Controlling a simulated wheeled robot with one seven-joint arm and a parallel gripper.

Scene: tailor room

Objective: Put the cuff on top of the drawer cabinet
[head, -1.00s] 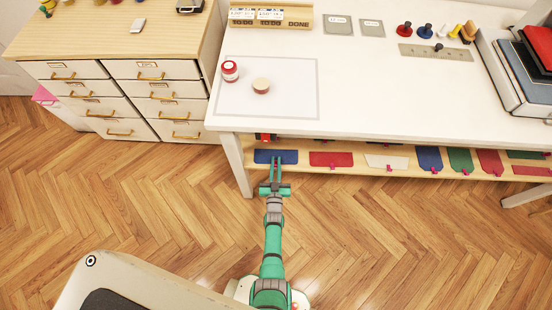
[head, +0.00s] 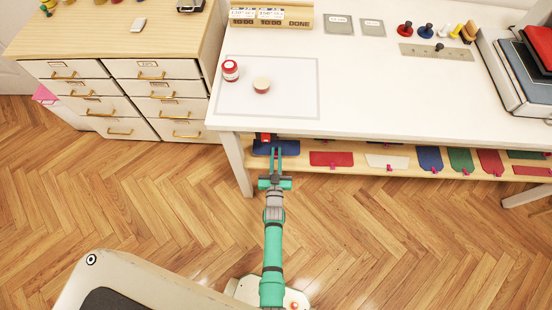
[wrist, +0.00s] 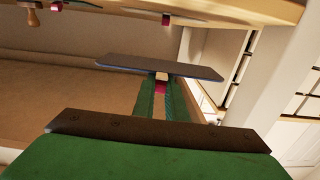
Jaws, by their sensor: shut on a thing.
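The cuff, a flat dark blue piece (head: 288,148), is at the left end of the shelf under the white table in the head view. It also shows in the wrist view (wrist: 160,66) as a thin dark slab with a small pink tab. My gripper (head: 276,155) is shut on its near edge at the tab, and the fingertips show in the wrist view (wrist: 160,88). The cuff looks lifted slightly off the shelf. The drawer cabinet (head: 85,38), light wood on top with white drawers, stands at the left.
The white table (head: 370,105) overhangs the cuff, and its leg (head: 236,165) is just left of it. Red, white, blue and green pieces lie along the shelf (head: 350,171). The floor is open.

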